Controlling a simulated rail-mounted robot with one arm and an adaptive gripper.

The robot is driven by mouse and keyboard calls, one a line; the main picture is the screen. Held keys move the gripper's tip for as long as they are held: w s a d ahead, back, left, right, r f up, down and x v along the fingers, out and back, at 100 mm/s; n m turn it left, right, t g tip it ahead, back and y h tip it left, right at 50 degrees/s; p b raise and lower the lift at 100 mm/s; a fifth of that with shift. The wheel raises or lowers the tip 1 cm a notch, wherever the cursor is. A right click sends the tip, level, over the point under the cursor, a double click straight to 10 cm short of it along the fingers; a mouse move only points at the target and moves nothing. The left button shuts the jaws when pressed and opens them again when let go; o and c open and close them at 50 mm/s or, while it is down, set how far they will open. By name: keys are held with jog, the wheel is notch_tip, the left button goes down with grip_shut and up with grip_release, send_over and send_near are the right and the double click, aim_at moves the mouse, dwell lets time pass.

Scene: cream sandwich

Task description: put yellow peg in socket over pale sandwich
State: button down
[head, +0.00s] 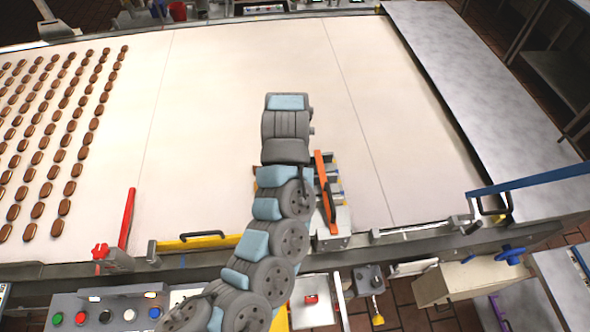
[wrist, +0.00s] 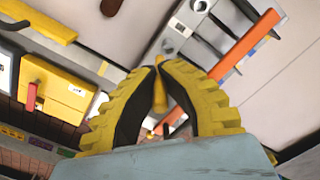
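My gripper (wrist: 160,66) has yellow ribbed fingers with black inner pads. In the head view my arm hides the gripper and the peg. A grey metal fixture (wrist: 180,28) with round marks or holes lies just beyond the tips in the wrist view. It also shows right of my arm in the head view (head: 335,222). I cannot tell which mark is the socket. I cannot make out a pale sandwich in either view.
An orange bar (head: 325,190) stands along the fixture, also in the wrist view (wrist: 247,46). Rows of brown sandwiches (head: 60,140) cover the left of the pale belt (head: 230,110). The belt's middle is clear. A red lever (head: 127,217) and yellow bar (head: 205,241) edge the front.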

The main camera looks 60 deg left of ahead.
jog(key=w+a+b, duration=0.1)
jog(key=w+a+f+b, duration=0.1)
jog(key=shift+a+f+b, duration=0.1)
jog(key=shift+a+b, duration=0.15)
jog(key=shift+b, duration=0.15)
jog(key=shift+s+f, duration=0.1)
jog(key=shift+w+a+f, duration=0.55)
jog(key=shift+a+f, duration=0.1)
jog(key=shift+f, duration=0.4)
jog(key=shift+w+a+f, duration=0.5)
jog(key=shift+a+f, duration=0.1)
jog(key=shift+f, duration=0.4)
jog(key=shift+w+a+f, duration=0.55)
jog(key=shift+a+f, duration=0.1)
jog(key=shift+f, duration=1.9)
jog(key=shift+f, duration=0.15)
